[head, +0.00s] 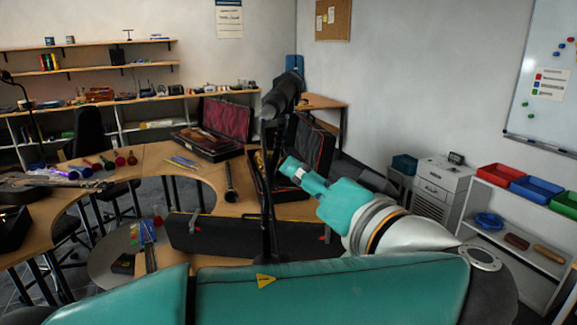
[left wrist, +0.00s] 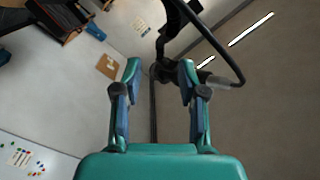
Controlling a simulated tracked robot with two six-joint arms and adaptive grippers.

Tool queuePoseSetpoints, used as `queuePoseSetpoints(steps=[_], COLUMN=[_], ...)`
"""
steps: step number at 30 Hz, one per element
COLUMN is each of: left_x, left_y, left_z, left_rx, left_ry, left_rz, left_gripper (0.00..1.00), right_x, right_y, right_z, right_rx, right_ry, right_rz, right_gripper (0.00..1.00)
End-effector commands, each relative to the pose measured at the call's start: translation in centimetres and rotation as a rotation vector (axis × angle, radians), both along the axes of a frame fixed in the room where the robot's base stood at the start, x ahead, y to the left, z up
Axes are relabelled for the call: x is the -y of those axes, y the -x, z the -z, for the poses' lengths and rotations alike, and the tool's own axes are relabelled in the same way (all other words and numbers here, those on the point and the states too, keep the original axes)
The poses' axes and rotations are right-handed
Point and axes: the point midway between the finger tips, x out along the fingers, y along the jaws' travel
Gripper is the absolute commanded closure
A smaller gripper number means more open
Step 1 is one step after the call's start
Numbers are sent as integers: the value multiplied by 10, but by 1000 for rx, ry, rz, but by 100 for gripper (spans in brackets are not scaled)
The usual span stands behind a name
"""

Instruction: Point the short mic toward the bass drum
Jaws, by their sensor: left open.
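A dark microphone (head: 284,94) sits tilted on top of a thin black stand (head: 267,200) in the middle of the head view. In the left wrist view the stand's dark head and mic (left wrist: 175,72) show near the right fingertip, with a black cable looping over them. My left gripper (head: 292,170) is to the right of the pole in the head view. Its two fingers are apart in the left wrist view (left wrist: 160,68); I cannot tell whether one touches the mic. I cannot make out a bass drum in either view. My right gripper is not in view.
A curved wooden table (head: 155,165) carries open instrument cases, including a red-lined one (head: 228,118). A long black case (head: 200,236) stands in front. A white cabinet (head: 440,188) and a shelf with coloured bins (head: 497,178) are at right.

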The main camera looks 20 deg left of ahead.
Motion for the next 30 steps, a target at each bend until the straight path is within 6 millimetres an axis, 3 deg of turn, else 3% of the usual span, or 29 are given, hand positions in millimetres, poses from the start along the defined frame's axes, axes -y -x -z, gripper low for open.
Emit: queuePoseSetpoints(steps=[7,23,26,30], left_x=[22,24,25,28], left_y=[16,15,6,-21], left_z=[1,4,18,69], left_rx=[0,-11,-65,-239], left_ry=[1,-2,-11,-24], left_rz=[1,3,21,79], left_gripper=[58,58,58,58], right_x=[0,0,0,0], right_y=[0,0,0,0], right_z=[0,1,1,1], right_rx=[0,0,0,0], right_ry=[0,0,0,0], right_rz=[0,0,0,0], right_gripper=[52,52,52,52])
